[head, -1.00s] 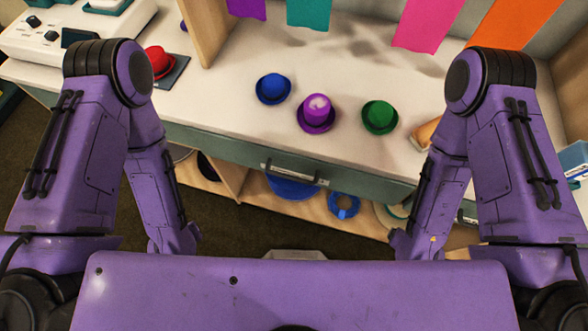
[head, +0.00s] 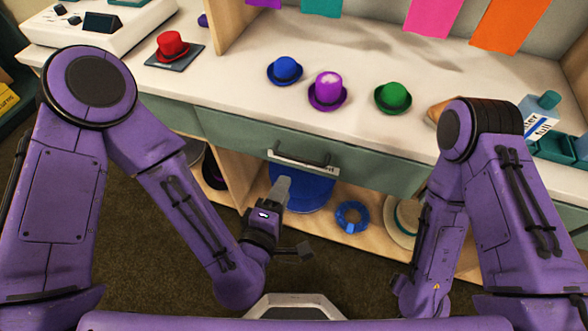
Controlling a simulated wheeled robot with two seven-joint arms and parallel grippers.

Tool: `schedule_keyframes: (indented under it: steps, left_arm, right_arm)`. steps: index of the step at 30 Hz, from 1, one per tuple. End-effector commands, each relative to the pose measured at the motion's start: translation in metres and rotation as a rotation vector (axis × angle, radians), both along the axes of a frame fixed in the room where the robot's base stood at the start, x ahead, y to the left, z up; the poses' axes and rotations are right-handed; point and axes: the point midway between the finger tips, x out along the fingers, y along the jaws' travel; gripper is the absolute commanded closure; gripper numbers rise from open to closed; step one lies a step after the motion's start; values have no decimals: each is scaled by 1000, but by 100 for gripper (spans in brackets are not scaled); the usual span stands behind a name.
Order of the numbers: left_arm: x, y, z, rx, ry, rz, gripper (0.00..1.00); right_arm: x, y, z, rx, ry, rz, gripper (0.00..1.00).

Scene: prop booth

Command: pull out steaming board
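The green-grey front under the counter (head: 225,130) carries a dark bar handle (head: 302,159) with a white label strip below it, too small to read fully. This front looks flush with the counter, and I cannot tell whether it is the steaming board. My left gripper (head: 283,187) points up towards the handle from below and in front, apparently apart from it. Its pale fingers overlap in this view, so their opening cannot be judged.
Blue (head: 285,71), purple (head: 327,92) and green (head: 393,98) hats stand on the counter. A red hat (head: 172,46) sits on a dark pad at left. Below, the open shelf holds a blue item (head: 312,195), a blue ring (head: 352,217) and a pale hat (head: 402,222).

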Motion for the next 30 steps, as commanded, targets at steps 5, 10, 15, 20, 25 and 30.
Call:
schedule_keyframes:
  steps: [5, 10, 15, 20, 25, 30]
  left_arm:
    - [20, -4, -17, -3, -2, 6, 62]
    - [56, -16, -16, -1, -1, 3, 62]
    - [84, -26, -19, 2, 0, 1, 62]
    - [95, -29, -22, 5, 2, -1, 62]
    - [95, -30, -22, 4, 2, -2, 62]
    - [95, -30, -22, 4, 2, -2, 94]
  right_arm:
    - [0, 0, -43, 0, 0, 0, 17]
    - [-1, 0, -64, 0, 2, 0, 17]
    - [0, 0, -57, 0, 0, 0, 17]
    - [0, 0, -57, 0, 0, 0, 17]
    - [0, 0, -57, 1, 1, 0, 17]
    - [0, 0, -57, 1, 1, 0, 17]
